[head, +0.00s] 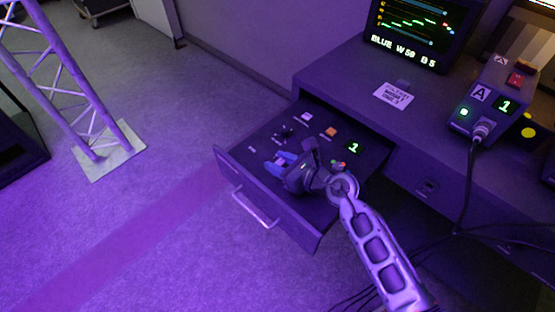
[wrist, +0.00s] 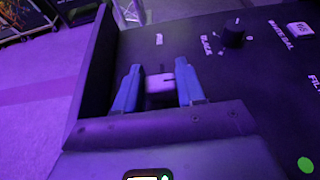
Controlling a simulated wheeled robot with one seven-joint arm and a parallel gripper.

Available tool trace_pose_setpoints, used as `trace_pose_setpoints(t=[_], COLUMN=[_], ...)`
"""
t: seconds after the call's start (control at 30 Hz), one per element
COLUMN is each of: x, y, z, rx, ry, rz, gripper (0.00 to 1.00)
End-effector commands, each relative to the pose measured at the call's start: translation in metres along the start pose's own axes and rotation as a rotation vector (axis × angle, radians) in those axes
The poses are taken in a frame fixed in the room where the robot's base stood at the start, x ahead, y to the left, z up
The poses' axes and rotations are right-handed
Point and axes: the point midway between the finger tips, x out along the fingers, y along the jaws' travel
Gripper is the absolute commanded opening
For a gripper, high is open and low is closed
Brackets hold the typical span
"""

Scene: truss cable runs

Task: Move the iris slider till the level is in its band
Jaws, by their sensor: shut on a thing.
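My gripper (head: 281,163) reaches down into the open drawer panel (head: 262,152), with its blue fingers near the panel's left part. In the wrist view, the two blue fingers of my gripper (wrist: 158,88) stand on either side of a small pale slider cap (wrist: 160,82) and are shut on it. The slider's label is not readable, and my gripper hides most of its track.
A black knob (wrist: 232,38) and a white button (wrist: 299,30) are on the panel. An orange button (head: 330,131) and a green "1" display (head: 354,147) sit right of them. The drawer handle (head: 256,208) sticks out in front. A cabled box (head: 490,100) stands on the desk.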

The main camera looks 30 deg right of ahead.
Motion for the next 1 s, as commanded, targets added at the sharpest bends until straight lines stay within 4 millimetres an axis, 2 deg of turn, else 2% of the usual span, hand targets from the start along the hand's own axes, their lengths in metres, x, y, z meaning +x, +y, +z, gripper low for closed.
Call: trace_pose_setpoints(t=[0.1,0.2,0.47,0.5,0.7,1.0], x=[-0.019,-0.028,-0.028,-0.028,-0.028,-0.033], y=[0.0,0.0,0.0,0.0,0.0,0.0], z=[-0.007,-0.011,-0.011,-0.011,-0.011,-0.012], rx=[0.004,0.003,0.001,0.0,0.0,0.001], ry=[0.003,0.002,0.0,0.0,0.001,0.002], rz=[-0.001,-0.001,-0.001,-0.001,-0.001,-0.001], gripper=[0.0,0.0,0.0,0.42,0.6,0.6])
